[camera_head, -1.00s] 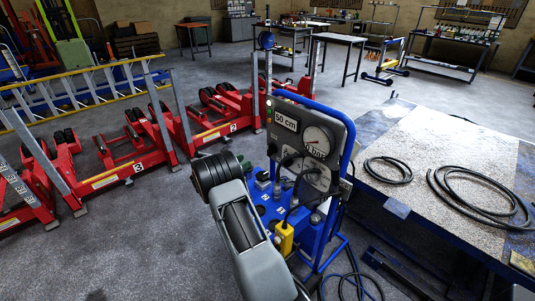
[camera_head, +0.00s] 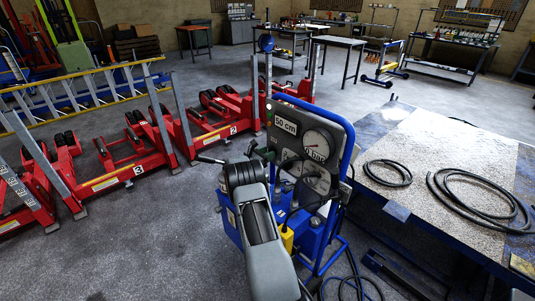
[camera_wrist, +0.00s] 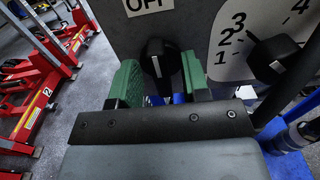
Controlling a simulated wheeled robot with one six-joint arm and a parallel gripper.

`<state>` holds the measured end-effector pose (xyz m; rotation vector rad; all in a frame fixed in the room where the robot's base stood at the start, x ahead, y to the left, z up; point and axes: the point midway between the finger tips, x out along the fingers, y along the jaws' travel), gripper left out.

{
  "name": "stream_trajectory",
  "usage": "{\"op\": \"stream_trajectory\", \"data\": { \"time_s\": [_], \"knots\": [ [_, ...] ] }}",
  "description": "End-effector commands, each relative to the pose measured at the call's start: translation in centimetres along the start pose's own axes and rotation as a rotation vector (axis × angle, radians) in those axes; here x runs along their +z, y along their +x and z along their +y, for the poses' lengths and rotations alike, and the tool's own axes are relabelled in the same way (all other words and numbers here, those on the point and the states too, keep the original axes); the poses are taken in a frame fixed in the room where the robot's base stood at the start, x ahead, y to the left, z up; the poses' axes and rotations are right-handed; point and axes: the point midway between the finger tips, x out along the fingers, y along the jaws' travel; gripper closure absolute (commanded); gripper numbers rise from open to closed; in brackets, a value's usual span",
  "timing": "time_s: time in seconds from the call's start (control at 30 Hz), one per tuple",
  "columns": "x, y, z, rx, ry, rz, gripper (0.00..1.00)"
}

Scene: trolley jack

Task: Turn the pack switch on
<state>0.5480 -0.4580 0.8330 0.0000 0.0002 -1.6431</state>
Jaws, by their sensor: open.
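My gripper (camera_wrist: 159,70) is open, with one green finger on each side of this knob. I cannot tell whether the fingers touch it. In the head view my gripper (camera_head: 264,153) is at the panel's left part, and my arm hides the switch there. The panel (camera_head: 285,108) also carries a 50 cm display (camera_head: 285,125) and a round gauge (camera_head: 317,145).
A second black knob (camera_wrist: 275,60) with a numbered dial sits close to the right of my gripper. The panel stands on a blue frame (camera_head: 351,145) with a yellow pendant (camera_head: 287,238). A workbench (camera_head: 440,150) with coiled hoses is at right. Red lifting jacks (camera_head: 135,165) stand at left.

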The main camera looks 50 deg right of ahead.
Motion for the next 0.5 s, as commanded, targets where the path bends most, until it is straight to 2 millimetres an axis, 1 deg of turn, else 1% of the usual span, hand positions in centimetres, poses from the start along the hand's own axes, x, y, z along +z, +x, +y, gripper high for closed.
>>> {"op": "stream_trajectory", "data": {
  "time_s": [0.13, 0.37, 0.5],
  "knots": [
    [-0.03, 0.4, 0.0, 0.0, -0.001, 0.0, 0.57],
    [-0.02, 0.43, 0.0, 0.001, 0.0, 0.0, 0.57],
    [-0.01, 0.42, 0.0, 0.0, 0.0, 0.0, 0.69]
  ]
}}
